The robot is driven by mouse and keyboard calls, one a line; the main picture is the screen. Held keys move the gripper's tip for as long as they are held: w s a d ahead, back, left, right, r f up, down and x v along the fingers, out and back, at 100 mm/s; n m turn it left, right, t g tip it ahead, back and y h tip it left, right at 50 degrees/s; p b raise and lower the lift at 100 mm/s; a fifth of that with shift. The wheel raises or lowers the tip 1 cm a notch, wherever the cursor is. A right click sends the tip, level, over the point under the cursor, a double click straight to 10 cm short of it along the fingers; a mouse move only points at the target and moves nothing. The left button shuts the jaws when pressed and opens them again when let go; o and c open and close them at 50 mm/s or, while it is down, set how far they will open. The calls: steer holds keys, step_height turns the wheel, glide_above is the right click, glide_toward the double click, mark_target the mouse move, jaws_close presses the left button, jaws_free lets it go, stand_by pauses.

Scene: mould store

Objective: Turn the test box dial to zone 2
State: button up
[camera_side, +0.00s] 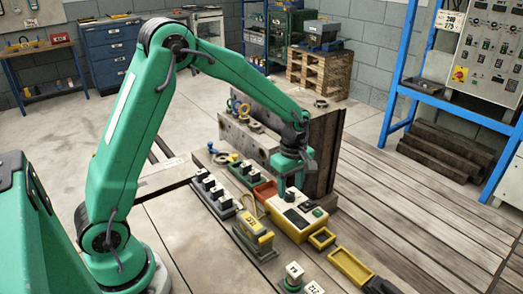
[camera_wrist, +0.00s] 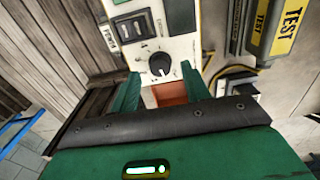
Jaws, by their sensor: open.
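The yellow test box (camera_side: 279,216) with a pale top panel stands on the bench in the side view. In the wrist view its panel (camera_wrist: 183,47) fills the top middle. The round dark dial (camera_wrist: 160,64) sits on the panel's near end, with a pale pointer mark; the zone labels are too small to read. My gripper (camera_wrist: 158,70) is open, with one green finger on each side of the dial in the picture. I cannot tell whether they touch it. In the side view my gripper (camera_side: 290,182) points down over the dial end of the box.
A red tray (camera_side: 265,190) lies beside the box; it also shows below the dial in the wrist view (camera_wrist: 170,95). Yellow trays (camera_side: 350,266) lie to the right. A yellow tester (camera_side: 252,227) stands to the left. A large steel mould block (camera_side: 325,150) stands close behind.

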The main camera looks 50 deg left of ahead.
steer(key=shift+f, duration=0.8)
steer(key=c, duration=1)
